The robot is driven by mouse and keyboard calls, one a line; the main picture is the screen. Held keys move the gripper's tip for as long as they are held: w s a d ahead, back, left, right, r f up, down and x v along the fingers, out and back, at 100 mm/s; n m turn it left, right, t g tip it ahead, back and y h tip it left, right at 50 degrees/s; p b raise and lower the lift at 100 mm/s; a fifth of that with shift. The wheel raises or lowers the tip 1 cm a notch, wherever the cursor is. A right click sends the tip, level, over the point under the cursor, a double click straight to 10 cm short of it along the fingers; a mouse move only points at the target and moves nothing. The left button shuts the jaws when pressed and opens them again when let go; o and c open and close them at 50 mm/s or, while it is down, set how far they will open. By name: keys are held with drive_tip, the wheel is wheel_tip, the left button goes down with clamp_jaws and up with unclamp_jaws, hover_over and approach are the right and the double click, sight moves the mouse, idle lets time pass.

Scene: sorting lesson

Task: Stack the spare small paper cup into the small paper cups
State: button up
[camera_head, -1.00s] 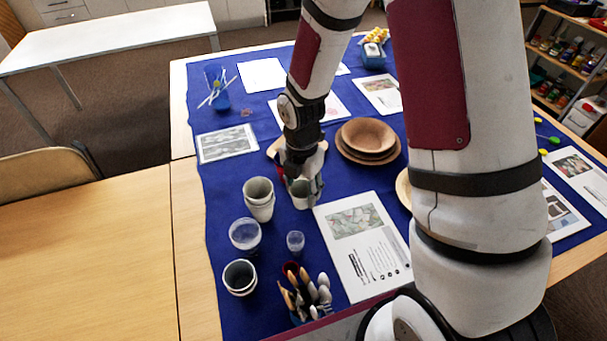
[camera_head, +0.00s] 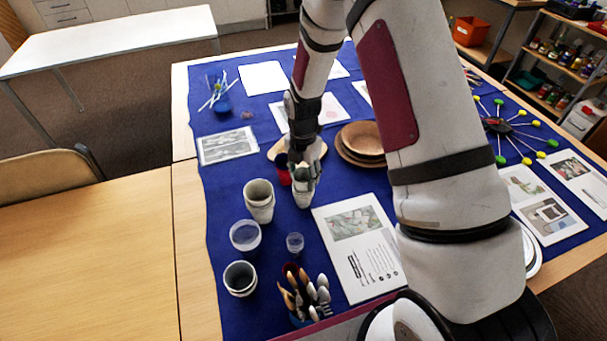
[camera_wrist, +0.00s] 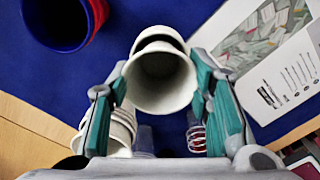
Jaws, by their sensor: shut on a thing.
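My gripper (camera_head: 303,168) is shut on a white small paper cup (camera_wrist: 160,82), whose open mouth faces the wrist camera between the fingers. In the head view, this cup is mostly hidden by the fingers. The small paper cups (camera_head: 303,198) stand on the blue cloth directly below my gripper. In the wrist view, another white rim (camera_wrist: 158,36) shows just beyond the held cup. I cannot tell whether the held cup touches or sits inside the cups below.
Larger white cups (camera_head: 259,203) stand close on the left, with clear cups (camera_head: 245,236) in front. A red cup (camera_head: 284,177) is just behind my gripper. Wooden plates (camera_head: 362,143) lie at the right rear. A printed sheet (camera_head: 357,240) lies to the right.

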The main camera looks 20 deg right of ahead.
drive_tip(key=shift+f, duration=0.4)
drive_tip(key=shift+f, duration=0.2)
drive_tip(key=o, duration=0.7)
drive_tip(key=shift+c, duration=0.2)
